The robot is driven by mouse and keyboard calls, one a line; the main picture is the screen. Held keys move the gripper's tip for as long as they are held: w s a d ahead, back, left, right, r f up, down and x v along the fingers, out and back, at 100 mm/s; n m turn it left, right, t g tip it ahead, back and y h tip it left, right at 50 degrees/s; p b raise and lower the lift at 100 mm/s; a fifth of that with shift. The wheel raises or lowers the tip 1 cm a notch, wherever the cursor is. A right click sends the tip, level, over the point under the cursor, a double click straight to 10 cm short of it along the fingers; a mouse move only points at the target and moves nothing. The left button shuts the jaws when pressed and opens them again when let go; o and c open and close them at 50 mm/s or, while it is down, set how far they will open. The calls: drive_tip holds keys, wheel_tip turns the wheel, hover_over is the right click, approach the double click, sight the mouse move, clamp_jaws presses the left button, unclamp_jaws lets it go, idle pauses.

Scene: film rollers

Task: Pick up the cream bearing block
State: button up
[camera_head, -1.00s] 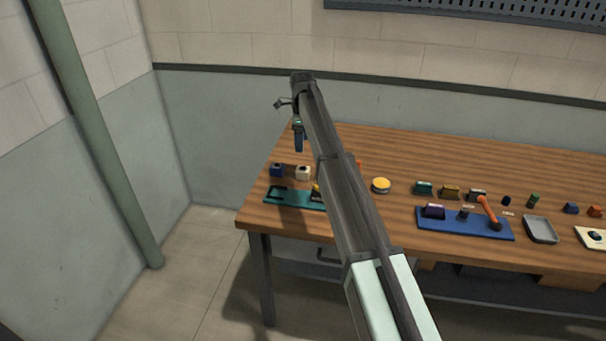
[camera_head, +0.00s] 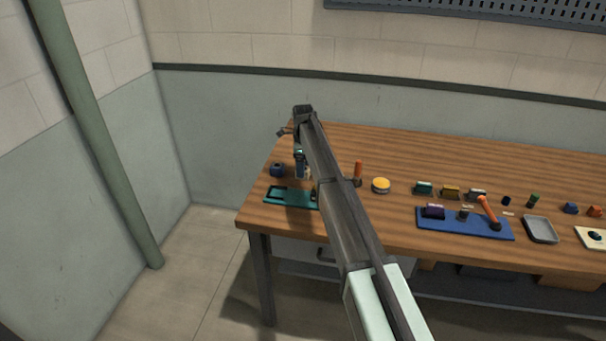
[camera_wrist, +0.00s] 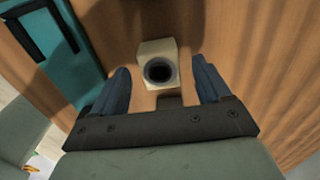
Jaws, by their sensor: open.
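The cream bearing block (camera_wrist: 156,52) has a dark round bore and sits on the wooden table. In the wrist view it lies between and just beyond the tips of my open gripper (camera_wrist: 160,78), with a gap on each side. In the head view my gripper (camera_head: 301,166) is low over the block's place and covers most or all of it.
A teal fixture plate (camera_head: 284,195) lies in front of the gripper, and a dark blue block (camera_head: 277,170) stands just left. A blue plate (camera_head: 465,232) with parts lies farther right.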

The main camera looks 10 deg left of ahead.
wheel_tip(320, 180, down, 2)
drive_tip(key=shift+f, duration=0.25)
drive_tip(key=c, duration=1.4)
